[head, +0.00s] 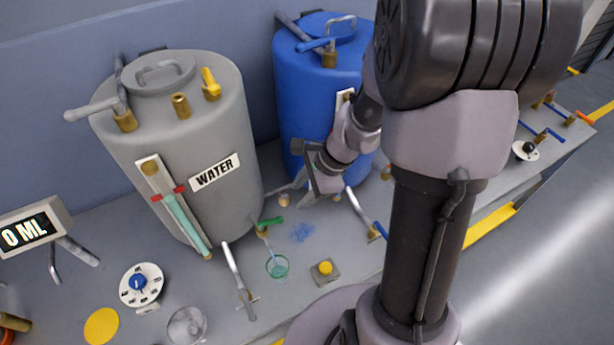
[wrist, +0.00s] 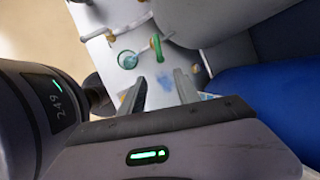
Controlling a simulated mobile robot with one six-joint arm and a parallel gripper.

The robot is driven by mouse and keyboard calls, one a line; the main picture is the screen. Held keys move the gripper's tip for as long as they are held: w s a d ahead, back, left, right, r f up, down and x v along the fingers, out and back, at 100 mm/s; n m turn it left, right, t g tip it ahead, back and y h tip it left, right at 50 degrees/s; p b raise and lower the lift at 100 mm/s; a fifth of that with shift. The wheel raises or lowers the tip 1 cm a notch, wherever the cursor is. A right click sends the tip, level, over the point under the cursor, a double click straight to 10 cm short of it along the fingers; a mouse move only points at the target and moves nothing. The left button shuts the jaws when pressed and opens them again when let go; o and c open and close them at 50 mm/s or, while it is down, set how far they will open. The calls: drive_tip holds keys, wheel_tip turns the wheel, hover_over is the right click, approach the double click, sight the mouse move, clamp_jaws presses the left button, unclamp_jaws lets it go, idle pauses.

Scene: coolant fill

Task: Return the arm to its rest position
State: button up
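My gripper (head: 306,198) is in front of the blue tank (head: 292,110), above the grey bench (head: 335,268), at the end of my bent arm. In the wrist view the two fingers of my gripper (wrist: 160,82) stand apart with nothing between them. Past the fingertips lie the pale bench top, a green-handled valve (wrist: 156,46) and a green-rimmed ring or cup (wrist: 126,59). My arm's upper links hide the right part of the blue tank and part of the bench in the head view.
The grey WATER tank (head: 182,130) stands left of the blue tank. A 0 ML display (head: 28,233), a blue-knobbed dial (head: 141,284), a clear round vessel (head: 187,326) and a yellow button (head: 325,268) are on the bench. Open floor (head: 560,220) lies at right.

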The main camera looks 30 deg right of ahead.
drive_tip(key=v, duration=0.3)
idle(0.4)
drive_tip(key=s+a+f+n+t+h+b, duration=0.1)
drive_tip(key=s+a+n+t+h+b, duration=0.1)
drive_tip(key=s+a+n+b, duration=0.9)
drive_tip(key=s+n+b, duration=0.1)
drive_tip(key=n+b, duration=0.3)
drive_tip(key=b, duration=0.3)
drive_tip(key=shift+s+a+n+t, duration=0.3)
drive_tip(key=shift+s+t, duration=0.1)
idle(5.1)
